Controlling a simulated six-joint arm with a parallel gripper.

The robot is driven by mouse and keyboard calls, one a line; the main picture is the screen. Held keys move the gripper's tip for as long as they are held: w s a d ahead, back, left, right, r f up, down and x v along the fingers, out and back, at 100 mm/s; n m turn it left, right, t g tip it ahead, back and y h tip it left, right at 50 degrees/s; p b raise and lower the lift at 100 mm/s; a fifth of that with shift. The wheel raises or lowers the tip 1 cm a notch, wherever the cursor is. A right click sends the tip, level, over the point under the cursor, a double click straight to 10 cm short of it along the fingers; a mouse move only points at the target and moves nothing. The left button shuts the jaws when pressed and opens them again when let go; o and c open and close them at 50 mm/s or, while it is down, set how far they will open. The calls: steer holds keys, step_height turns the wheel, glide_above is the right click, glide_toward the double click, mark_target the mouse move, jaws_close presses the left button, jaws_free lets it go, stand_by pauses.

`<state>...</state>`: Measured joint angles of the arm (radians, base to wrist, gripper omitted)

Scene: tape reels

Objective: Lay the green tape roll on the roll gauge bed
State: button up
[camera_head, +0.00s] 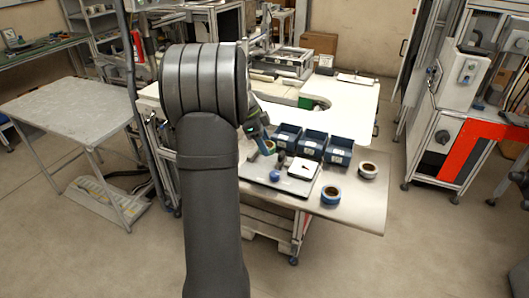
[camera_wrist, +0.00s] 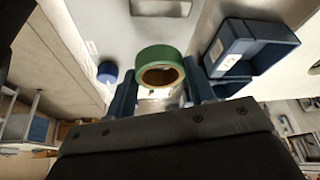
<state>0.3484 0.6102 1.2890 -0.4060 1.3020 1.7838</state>
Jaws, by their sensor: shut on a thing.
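The green tape roll (camera_wrist: 160,53) sits between the two blue fingers of my gripper (camera_wrist: 161,92) in the wrist view, its brown core facing the camera. My gripper is shut on it. The roll seems held above the surface; the exact gap cannot be told. A pale square plate with dark and red marks (camera_head: 301,169) lies on the board. I cannot tell which part is the roll gauge bed.
Several blue bins (camera_head: 313,141) stand behind the board. The table's front right (camera_head: 365,210) is clear.

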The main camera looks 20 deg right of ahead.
mark_target(265, 161)
steer(key=shift+f, duration=2)
steer(key=shift+f, duration=0.15)
steer(key=o, duration=0.9)
steer(key=shift+o, duration=0.2)
steer(key=v, duration=1.2)
steer(key=shift+r, duration=0.25)
